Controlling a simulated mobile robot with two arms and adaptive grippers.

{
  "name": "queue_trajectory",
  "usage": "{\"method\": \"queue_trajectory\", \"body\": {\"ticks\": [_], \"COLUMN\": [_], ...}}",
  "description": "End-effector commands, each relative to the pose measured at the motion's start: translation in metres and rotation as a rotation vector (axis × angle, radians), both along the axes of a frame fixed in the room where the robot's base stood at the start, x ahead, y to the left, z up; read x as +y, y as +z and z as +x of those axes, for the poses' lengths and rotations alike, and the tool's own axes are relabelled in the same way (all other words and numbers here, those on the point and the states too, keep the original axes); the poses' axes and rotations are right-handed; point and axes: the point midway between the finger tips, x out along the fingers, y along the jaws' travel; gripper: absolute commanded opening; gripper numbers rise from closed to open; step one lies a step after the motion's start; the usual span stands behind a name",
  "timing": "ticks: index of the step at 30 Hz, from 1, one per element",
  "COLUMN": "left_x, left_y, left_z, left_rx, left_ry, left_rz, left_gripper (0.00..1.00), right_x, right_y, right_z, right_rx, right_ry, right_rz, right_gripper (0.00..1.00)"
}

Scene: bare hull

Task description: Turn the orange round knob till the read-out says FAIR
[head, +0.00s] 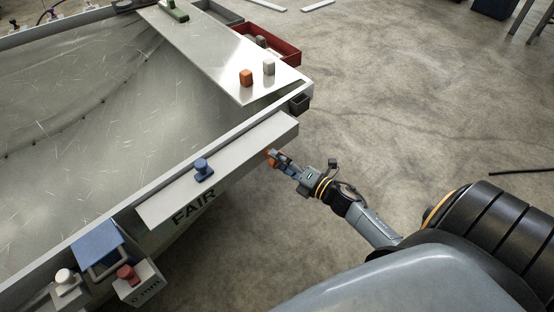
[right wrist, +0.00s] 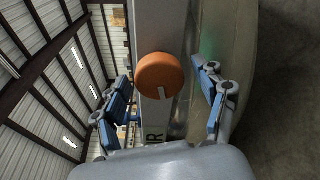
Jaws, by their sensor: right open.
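The orange round knob (right wrist: 159,72) shows in the right wrist view on a grey panel, with a pale mark near its lower edge. In the head view a small part of the knob (head: 270,153) shows at the gripper's tip. My right gripper (head: 277,158) is open, its fingers on either side of the knob; I cannot tell whether they touch it. It also shows in the right wrist view (right wrist: 163,92). My left gripper is not in view.
A blue knob (head: 203,169) stands on the ledge above the read-out. A red knob (head: 128,274) on a box marked 0 mm and a blue box (head: 97,245) are at lower left. Orange (head: 246,78) and grey blocks stand on the far plate. The floor right is mostly clear.

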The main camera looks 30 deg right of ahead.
Motion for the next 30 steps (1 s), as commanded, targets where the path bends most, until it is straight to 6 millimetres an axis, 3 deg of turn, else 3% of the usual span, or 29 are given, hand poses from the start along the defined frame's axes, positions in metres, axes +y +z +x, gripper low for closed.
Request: {"method": "queue_trajectory", "body": {"ticks": [9,15,30], "left_x": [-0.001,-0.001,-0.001], "left_y": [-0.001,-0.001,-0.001], "left_z": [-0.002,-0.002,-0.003], "left_rx": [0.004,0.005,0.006], "left_ry": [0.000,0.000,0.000], "left_rz": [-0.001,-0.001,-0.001], "left_gripper": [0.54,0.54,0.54], "right_x": [-0.018,-0.027,-0.029], "right_y": [0.001,0.003,0.004], "right_z": [-0.065,-0.094,-0.103], "right_rx": [0.005,0.002,-0.001], "right_ry": [0.000,0.002,0.002], "right_rz": [0.000,0.000,-0.001], "right_gripper": [0.72,0.72,0.72]}}
